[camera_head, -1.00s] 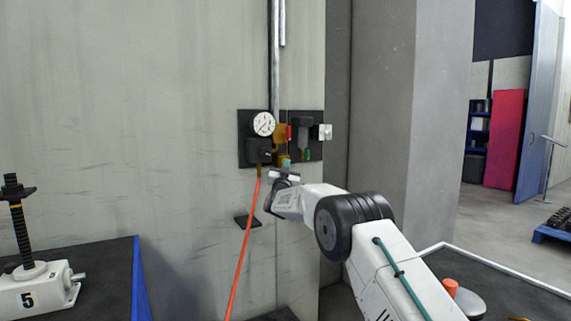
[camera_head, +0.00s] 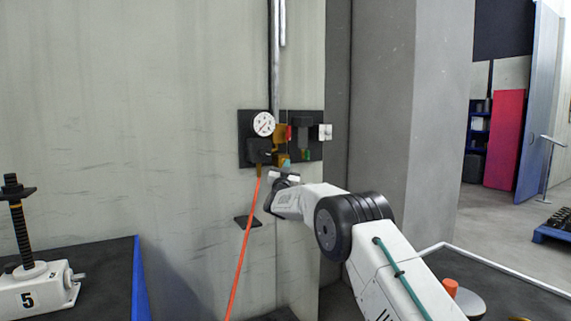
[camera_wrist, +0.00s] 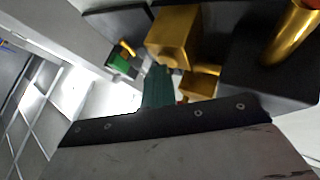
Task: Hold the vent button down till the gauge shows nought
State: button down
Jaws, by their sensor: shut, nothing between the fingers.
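The round white gauge (camera_head: 263,124) sits on a dark wall panel. Its needle is a small red mark, and I cannot read the value. Brass fittings (camera_head: 280,133) sit just right of the gauge. My gripper (camera_head: 287,165) is shut and empty, pointing up at the lower brass fittings. In the wrist view its teal fingertips (camera_wrist: 158,72) reach the underside of a brass block (camera_wrist: 174,40); whether they touch it I cannot tell. I cannot make out the vent button; it may be hidden by the fingertips. A small green part (camera_wrist: 120,63) lies to the left of them.
An orange hose (camera_head: 243,245) hangs from below the gauge. A small dark ledge (camera_head: 247,221) juts from the wall beside it. A screw jack (camera_head: 38,285) stands at lower left.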

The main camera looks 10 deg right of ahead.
dwell(0.4)
jog(key=shift+s+d, duration=0.25)
jog(key=shift+s, duration=0.65)
jog(key=s, duration=0.1)
jog(key=s+d, duration=0.1)
jog(key=s, duration=0.2)
jog(key=shift+s+d, duration=0.3)
jog(key=shift+s, duration=0.05)
jog(key=shift+f, duration=0.1)
